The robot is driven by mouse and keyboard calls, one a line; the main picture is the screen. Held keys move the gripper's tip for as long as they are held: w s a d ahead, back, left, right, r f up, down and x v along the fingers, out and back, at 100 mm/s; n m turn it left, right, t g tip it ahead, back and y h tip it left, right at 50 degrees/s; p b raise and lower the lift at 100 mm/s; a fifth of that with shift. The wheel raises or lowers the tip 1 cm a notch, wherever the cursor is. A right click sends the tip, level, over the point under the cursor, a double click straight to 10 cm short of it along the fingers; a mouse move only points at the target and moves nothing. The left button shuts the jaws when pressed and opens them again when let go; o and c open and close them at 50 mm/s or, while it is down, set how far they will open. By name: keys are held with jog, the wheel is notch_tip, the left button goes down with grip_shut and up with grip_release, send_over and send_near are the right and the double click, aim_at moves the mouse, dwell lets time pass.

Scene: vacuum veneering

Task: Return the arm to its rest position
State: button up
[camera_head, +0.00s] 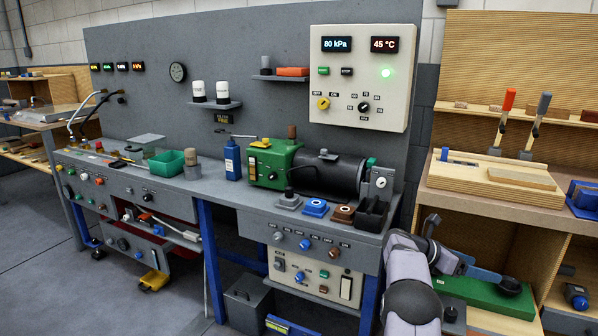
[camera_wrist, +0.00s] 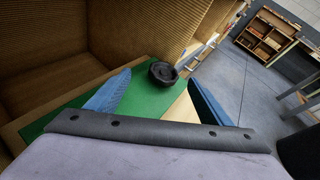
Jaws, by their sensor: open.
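My arm (camera_head: 411,285) stands at the lower right of the head view, with my gripper (camera_head: 486,273) reaching right over a green surface (camera_head: 482,297). In the wrist view my gripper (camera_wrist: 158,82) has its two blue fingers spread wide apart. A black round, hollow piece (camera_wrist: 163,73) sits just beyond the fingertips, over the green surface (camera_wrist: 62,118). It touches neither finger as far as I can see. The same black piece shows in the head view (camera_head: 510,286). Nothing shows held between the fingers.
Left of my arm is the grey workbench (camera_head: 258,197) with a green and black machine (camera_head: 330,172) and a black open bin (camera_head: 371,213). To the right is a wooden bench (camera_head: 440,204) with upright clamps (camera_head: 503,117). Grey floor (camera_head: 95,262) is open at left.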

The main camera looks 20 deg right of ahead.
jog(key=w+a+r+n+t+y+p, duration=0.25)
jog(key=w+a+n+t, duration=1.1)
jog(key=n, duration=0.85)
jog(key=w+a+f+n+y+b, duration=0.1)
jog(key=a+f+n+y, duration=0.15)
jog(key=a+n, duration=0.55)
jog(key=w+a+f+n+y+b, duration=0.1)
jog(key=a+n+y, duration=0.2)
jog(key=a, duration=0.9)
jog(key=s+a+f+n+g+y+b, duration=0.1)
jog(key=s+a+f+n+y, duration=0.25)
jog(key=s+a+n, duration=0.35)
jog(key=s+a+f+n+g+y+b, duration=0.15)
jog(key=s+a+f+n, duration=0.3)
jog(key=a, duration=0.45)
jog(key=s+a+f+n+g, duration=0.1)
jog(key=s+f+n+g, duration=0.15)
jog(key=s, duration=0.45)
jog(key=s+a+f+n+g+b, duration=0.1)
jog(key=s+n+g, duration=0.1)
jog(key=s+n, duration=0.3)
jog(key=s+a+f+n+g, duration=0.2)
jog(key=s, duration=0.6)
notch_tip(320, 180, up, 36)
jog(key=s+p, duration=0.2)
jog(key=p, duration=3.3)
jog(key=shift+d+f+n, duration=0.15)
jog(key=shift+d+n, duration=0.25)
